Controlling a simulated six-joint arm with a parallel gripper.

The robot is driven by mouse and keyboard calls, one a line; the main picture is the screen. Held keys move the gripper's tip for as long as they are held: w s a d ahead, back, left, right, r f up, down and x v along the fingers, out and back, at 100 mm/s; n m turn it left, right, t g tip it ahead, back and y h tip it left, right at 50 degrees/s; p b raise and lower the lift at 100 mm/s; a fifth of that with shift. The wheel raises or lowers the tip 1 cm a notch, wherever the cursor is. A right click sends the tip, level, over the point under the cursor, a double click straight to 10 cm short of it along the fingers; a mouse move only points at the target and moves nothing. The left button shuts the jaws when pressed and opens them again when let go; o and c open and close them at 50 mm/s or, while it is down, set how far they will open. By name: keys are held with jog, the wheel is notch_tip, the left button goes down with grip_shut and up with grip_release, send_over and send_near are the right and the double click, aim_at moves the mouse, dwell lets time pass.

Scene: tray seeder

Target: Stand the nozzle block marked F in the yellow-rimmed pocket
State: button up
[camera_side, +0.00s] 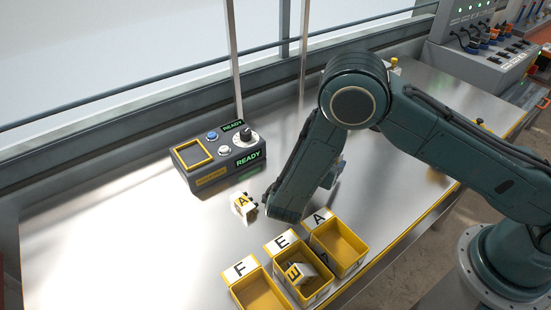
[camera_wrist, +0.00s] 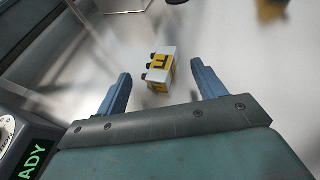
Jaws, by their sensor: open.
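The nozzle block marked F (camera_wrist: 161,72) lies on its side on the metal table in the wrist view. It is white and yellow with dark nozzles pointing left. My gripper (camera_wrist: 164,82) is open, with one blue finger on each side of the block and gaps between. It does not hold the block. The yellow-rimmed pocket (camera_side: 200,164) is in the dark control box at left and looks empty.
A block marked A (camera_side: 242,208) lies on the table left of my arm. Yellow bins F (camera_side: 247,283), E (camera_side: 307,300) and A (camera_side: 335,226) stand in front; E holds a block marked E (camera_side: 296,272). A thin post (camera_side: 235,60) rises behind the control box (camera_side: 217,182).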

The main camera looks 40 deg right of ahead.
jog(key=shift+x, duration=1.95)
jog(key=shift+c, duration=0.4)
jog(key=c, duration=1.1)
jog(key=shift+c, duration=0.5)
jog(key=shift+r, duration=0.25)
grip_shut()
notch_tip(320, 180, up, 20)
jog(key=shift+f, duration=0.2)
